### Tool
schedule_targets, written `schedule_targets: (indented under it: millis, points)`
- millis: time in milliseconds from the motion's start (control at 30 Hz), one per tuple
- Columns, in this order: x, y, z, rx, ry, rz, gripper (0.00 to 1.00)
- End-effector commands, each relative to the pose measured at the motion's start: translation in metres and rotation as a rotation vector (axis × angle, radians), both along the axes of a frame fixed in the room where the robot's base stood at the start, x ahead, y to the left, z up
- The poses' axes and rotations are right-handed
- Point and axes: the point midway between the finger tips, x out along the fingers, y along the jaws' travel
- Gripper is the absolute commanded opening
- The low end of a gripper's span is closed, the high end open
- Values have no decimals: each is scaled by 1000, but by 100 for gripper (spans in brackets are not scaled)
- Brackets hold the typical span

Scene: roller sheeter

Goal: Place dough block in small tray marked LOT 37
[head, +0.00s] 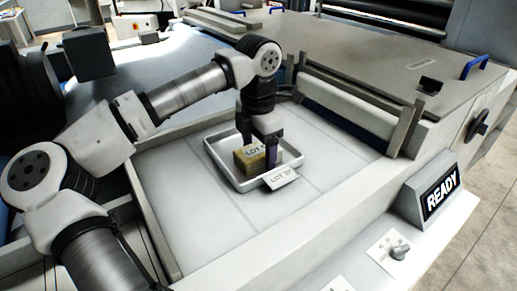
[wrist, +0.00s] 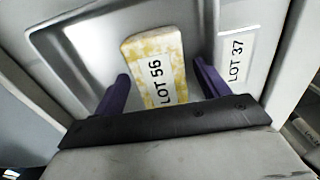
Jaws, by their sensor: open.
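The dough block (head: 248,162) is a yellowish, mottled block with a white label that reads LOT 56 in the wrist view (wrist: 151,52). It is inside the small metal tray (head: 222,172), toward the side with the tray's label, and looks upright on the floor. The tray's label (head: 284,177) reads LOT 37, also in the wrist view (wrist: 236,62). My gripper (head: 270,153) is low over the tray. In the wrist view its purple fingers (wrist: 160,70) are open, one on each side of the block, with gaps showing. The head view partly hides the far finger.
The tray stands on a pale flat bed (head: 200,220) with raised side rails. A roller (head: 345,122) and guard lie behind it to the right. A READY sign (head: 440,192) and a knob (head: 400,250) are on the front ledge. The bed left of the tray is clear.

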Motion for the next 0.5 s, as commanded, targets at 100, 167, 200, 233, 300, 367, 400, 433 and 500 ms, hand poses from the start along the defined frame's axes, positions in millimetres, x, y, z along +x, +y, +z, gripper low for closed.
schedule_targets:
  millis: [100, 167, 200, 233, 300, 367, 400, 433, 500]
  points:
    - [1, -1, 19, 0, -6, 1, 74]
    - [1, -1, 32, 0, -6, 1, 74]
    - [1, -1, 41, 1, -6, 1, 74]
    - [1, 0, 48, 1, -6, 2, 74]
    - [1, 0, 64, 1, -7, 2, 74]
    - [1, -1, 77, 0, -5, 2, 74]
    - [0, -1, 84, 0, -4, 0, 74]
    - [0, -1, 89, 0, -5, 0, 74]
    - [1, -1, 100, 0, -4, 1, 74]
